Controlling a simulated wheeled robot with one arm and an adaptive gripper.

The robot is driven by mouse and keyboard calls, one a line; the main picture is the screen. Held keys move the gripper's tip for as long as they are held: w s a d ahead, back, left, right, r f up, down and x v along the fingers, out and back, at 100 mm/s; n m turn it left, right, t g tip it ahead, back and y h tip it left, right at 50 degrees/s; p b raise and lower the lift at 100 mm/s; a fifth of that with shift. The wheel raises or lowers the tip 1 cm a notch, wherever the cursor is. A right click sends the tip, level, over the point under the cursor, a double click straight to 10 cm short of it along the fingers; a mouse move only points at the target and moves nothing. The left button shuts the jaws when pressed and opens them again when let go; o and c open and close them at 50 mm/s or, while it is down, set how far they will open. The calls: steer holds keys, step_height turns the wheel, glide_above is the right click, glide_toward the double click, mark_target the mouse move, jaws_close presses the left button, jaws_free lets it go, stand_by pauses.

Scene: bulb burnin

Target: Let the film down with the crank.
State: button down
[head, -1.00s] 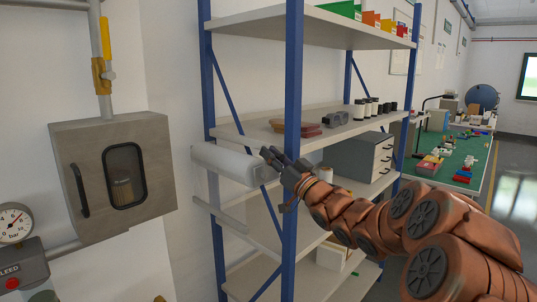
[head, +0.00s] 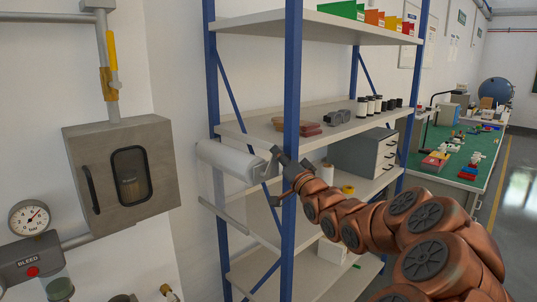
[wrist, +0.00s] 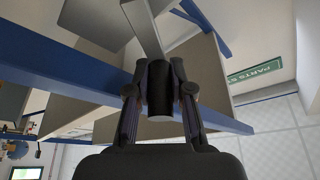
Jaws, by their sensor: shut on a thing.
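The white film roll (head: 228,160) is mounted level at the left side of the blue shelf rack in the head view. A pale bar (head: 222,212) hangs below it; the film between them is too faint to make out clearly. My gripper (head: 281,161) is at the roll's right end, by the front post. In the wrist view my gripper (wrist: 160,98) is shut on the dark cylindrical handle of the crank (wrist: 159,88). A flat grey crank arm (wrist: 144,28) runs up from the handle. My fingers hide the crank in the head view.
The blue rack post (head: 291,100) stands right beside my gripper. Shelves hold dark red blocks (head: 299,128), several small jars and a grey drawer unit (head: 365,158). A grey cabinet (head: 122,178) and a gauge (head: 29,217) are on the left.

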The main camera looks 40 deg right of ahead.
steer(key=shift+d, duration=0.1)
stand_by(0.3)
steer(key=c, duration=1)
jaws_free()
